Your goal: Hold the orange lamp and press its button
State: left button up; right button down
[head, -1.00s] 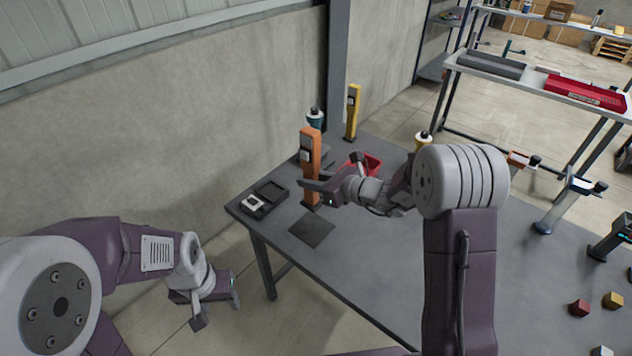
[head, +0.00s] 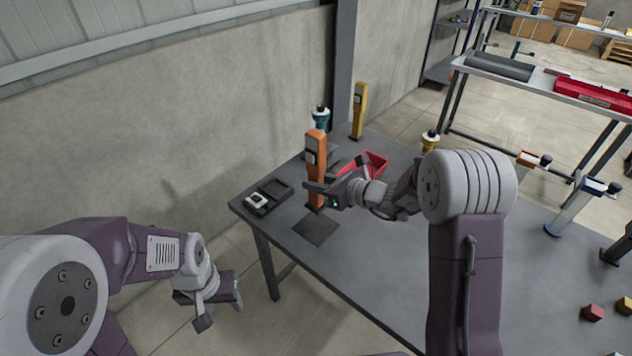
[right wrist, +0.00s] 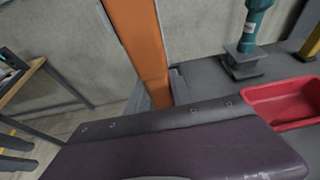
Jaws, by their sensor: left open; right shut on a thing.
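My left gripper (head: 222,299) is open and empty, low beyond the table's left edge, away from the lamp. I cannot make out the button clearly.
A black tray with a white item (head: 256,200) lies left of the lamp, and a dark square mat (head: 316,230) in front. A red bin (head: 376,163), a teal device (head: 320,116) and a yellow post (head: 359,110) stand behind. The table's front middle is clear.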

aim_at(320, 206)
jog(key=shift+f+b, duration=4.4)
jog(key=shift+f, duration=0.05)
pick_arm(q)
notch_tip(320, 206, down, 9)
pick_arm(e)
jog(key=c, duration=2)
grip_release()
grip_shut()
jog(key=shift+f, duration=0.1)
pick_arm(q)
grip_shut()
pick_arm(e)
jog(key=shift+s, duration=0.1)
